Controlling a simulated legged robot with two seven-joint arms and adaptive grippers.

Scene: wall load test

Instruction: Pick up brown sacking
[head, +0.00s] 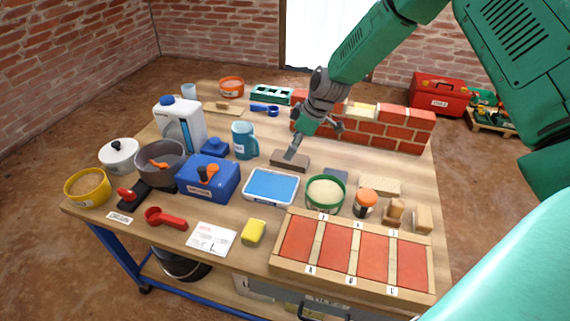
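A flat dark brown piece (290,160) lies on the workbench near the middle; it may be the brown sacking, but its texture is too small to tell. A beige folded-looking piece (379,186) lies further right. My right gripper (314,141), on the green arm from the upper right, is above and just behind the dark brown piece. Its fingers are spread, with one fingertip close over the piece; I cannot tell whether it touches. Nothing shows between the fingers. My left gripper is not in view.
A low brick wall (390,128) stands just right of the gripper. A blue jug (244,140) is to the left, and a blue tray (270,187) and green-rimmed sieve (325,194) are in front. A framed panel of red sections (333,245) fills the front right.

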